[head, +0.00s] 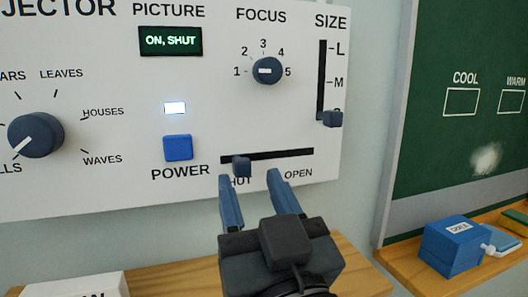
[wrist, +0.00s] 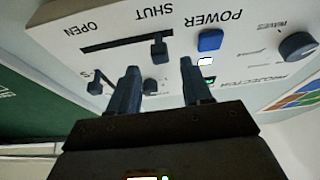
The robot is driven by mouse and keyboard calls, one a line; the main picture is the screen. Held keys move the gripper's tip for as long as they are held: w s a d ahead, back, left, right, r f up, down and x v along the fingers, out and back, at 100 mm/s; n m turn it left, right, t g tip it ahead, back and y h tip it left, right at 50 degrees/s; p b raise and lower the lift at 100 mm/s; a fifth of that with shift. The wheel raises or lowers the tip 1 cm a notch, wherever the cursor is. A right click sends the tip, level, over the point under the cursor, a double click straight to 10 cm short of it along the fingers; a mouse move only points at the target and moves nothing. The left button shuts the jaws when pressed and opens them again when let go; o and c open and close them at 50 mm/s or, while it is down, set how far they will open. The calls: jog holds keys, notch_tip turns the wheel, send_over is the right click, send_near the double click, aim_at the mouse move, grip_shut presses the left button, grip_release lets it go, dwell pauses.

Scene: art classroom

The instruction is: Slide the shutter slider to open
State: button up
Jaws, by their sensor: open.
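The shutter slider (head: 242,166) is a small dark blue knob at the left, SHUT end of a black horizontal slot (head: 280,156) on the white panel. OPEN is printed below the slot's right end. My gripper (head: 248,177) is open and empty in front of the panel, just below the slot. In the head view the knob appears between its two fingertips, near the left one. In the upside-down wrist view the slider (wrist: 158,50) also shows between the fingertips (wrist: 160,66). I cannot tell whether either finger touches it. The green display (head: 170,41) reads "ON, SHUT".
Left of the slot are a blue POWER button (head: 178,147) and a lit white lamp (head: 175,108). The FOCUS knob (head: 267,70) and SIZE slider (head: 332,118) are above and right. A wooden ledge (head: 190,272) lies below. A blue box (head: 452,245) sits right, under a chalkboard.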

aim_at(244, 167)
jog(key=shift+p+x, duration=0.65)
jog(key=shift+x, duration=2.1)
jog(key=shift+c, duration=0.3)
grip_shut()
